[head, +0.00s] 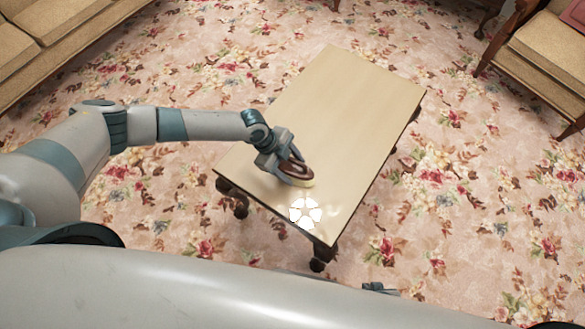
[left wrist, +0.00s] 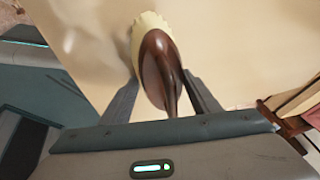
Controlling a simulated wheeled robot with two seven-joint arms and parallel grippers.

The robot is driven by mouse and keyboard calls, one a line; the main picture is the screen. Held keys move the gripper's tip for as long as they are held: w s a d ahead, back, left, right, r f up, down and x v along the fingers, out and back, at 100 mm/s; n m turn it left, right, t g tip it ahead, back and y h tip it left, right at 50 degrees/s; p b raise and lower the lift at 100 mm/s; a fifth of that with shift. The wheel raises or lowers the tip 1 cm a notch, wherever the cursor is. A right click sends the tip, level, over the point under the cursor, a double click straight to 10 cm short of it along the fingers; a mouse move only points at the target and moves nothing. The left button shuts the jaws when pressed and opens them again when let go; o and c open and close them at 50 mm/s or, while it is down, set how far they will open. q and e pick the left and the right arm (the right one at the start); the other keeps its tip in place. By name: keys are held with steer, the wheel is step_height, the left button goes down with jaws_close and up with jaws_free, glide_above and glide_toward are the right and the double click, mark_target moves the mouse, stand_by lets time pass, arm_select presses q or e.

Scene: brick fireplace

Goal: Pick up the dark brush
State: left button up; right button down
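The dark brush (head: 297,171) has a glossy brown back and a pale cream bristle edge. It is at the near left part of the light wooden table (head: 345,95). My left gripper (head: 286,162) is down at the brush, with its fingers on either side of it. In the left wrist view the brush (left wrist: 158,65) lies between the two fingers (left wrist: 161,78), with narrow gaps seeming to show, so the gripper looks open around it. A small dark part of what may be my right gripper (head: 380,288) shows at the bottom; its fingers are hidden.
A bright white patch (head: 305,212) on the table's near end looks like a lamp reflection. A beige sofa (head: 50,30) stands at the upper left and an armchair (head: 550,50) at the upper right. The rest of the tabletop is clear. Floral carpet (head: 440,190) surrounds the table.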

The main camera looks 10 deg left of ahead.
mark_target(293, 161)
arm_select(q)
steer(key=shift+c, duration=0.6)
arm_select(e)
steer(key=shift+d, duration=0.35)
arm_select(q)
steer(key=shift+r, duration=0.7)
steer(key=c, duration=0.4)
step_height(293, 161, up, 3)
steer(key=shift+f, duration=0.2)
steer(key=s+d+r, duration=0.7)
steer(key=s, duration=0.2)
steer(key=shift+s, duration=0.15)
arm_select(e)
steer(key=shift+s+f, duration=0.1)
